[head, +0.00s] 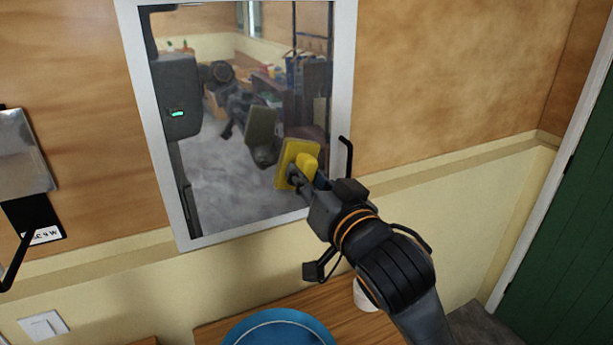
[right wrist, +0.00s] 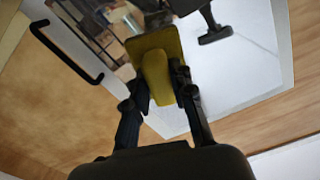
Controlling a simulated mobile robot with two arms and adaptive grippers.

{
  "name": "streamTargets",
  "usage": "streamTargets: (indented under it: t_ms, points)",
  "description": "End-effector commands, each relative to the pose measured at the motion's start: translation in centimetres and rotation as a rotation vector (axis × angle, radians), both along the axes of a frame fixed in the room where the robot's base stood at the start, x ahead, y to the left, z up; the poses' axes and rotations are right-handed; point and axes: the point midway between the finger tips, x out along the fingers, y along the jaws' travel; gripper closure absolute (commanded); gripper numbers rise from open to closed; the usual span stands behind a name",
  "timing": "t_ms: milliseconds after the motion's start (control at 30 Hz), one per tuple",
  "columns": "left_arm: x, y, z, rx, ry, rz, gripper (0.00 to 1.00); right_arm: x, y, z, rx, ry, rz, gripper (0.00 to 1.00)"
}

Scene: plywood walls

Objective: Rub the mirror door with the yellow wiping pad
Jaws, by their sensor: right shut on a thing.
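The mirror door (head: 240,185) hangs on the wall in a white frame, with a black handle (head: 346,157) at its lower right. It also shows in the right wrist view (right wrist: 240,75). My right gripper (head: 298,177) is shut on the yellow wiping pad (head: 290,158) by its raised grip. The pad lies over the lower right part of the mirror; it looks to be at or very near the glass, but I cannot tell if it touches. The right wrist view shows the pad (right wrist: 155,68) between the fingers. My left gripper shows only as part of a dim reflection, if at all.
A wooden surface (head: 330,303) below the mirror holds a blue round dish (head: 280,330) and a white cup-like object (head: 364,296). A metal dispenser-like box (head: 22,150) is on the left wall. A dark green door (head: 570,240) stands at the right.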

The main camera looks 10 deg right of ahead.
Motion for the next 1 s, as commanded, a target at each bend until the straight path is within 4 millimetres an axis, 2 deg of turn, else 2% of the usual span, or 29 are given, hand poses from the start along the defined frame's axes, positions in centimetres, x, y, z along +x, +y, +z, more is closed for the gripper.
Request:
streamTargets:
  t_ms: [267, 567, 667, 1000]
  points:
    - [-1.4, 0.1, 0.0, 0.001, 0.019, 0.0, 0.6, 0.1, 0.0, 0.0, 0.0, -0.001, 0.001, 1.0]
    - [0.8, -0.1, 0.1, -0.001, -0.012, 0.0, 0.6, 0.1, 0.0, 0.0, 0.001, -0.001, 0.001, 1.0]
    - [1.0, -0.1, 0.1, -0.001, -0.014, 0.0, 0.6, 0.4, 0.1, 0.0, 0.001, -0.001, 0.001, 1.0]
    - [-0.4, 0.0, -0.2, 0.0, 0.006, 0.0, 0.6, 3.6, 0.7, -0.8, 0.002, 0.0, -0.001, 1.0]
